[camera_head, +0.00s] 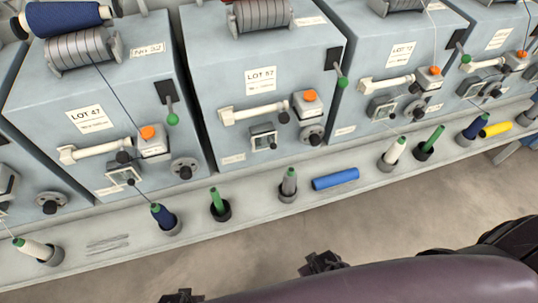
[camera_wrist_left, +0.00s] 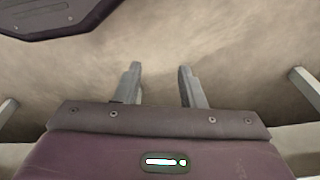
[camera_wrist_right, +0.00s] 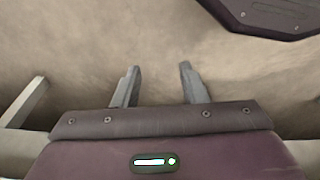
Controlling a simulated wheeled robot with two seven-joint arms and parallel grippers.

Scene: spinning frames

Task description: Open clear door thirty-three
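A row of grey spinning units stands across the head view. Small square clear-fronted windows sit low on their faces: one on the LOT 47 unit (camera_head: 123,175), one on the second unit (camera_head: 263,139), one on the third (camera_head: 381,108). I cannot tell which is door thirty-three; the left unit's plate (camera_head: 148,49) seems to read 32, and the second unit's plate (camera_head: 311,21) is too small to read. My left gripper (camera_wrist_left: 158,72) is open and empty above bare floor. My right gripper (camera_wrist_right: 158,72) is also open and empty above floor, away from the units.
Open floor (camera_head: 400,215) lies before the ledge. My purple arm covers the lower right.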

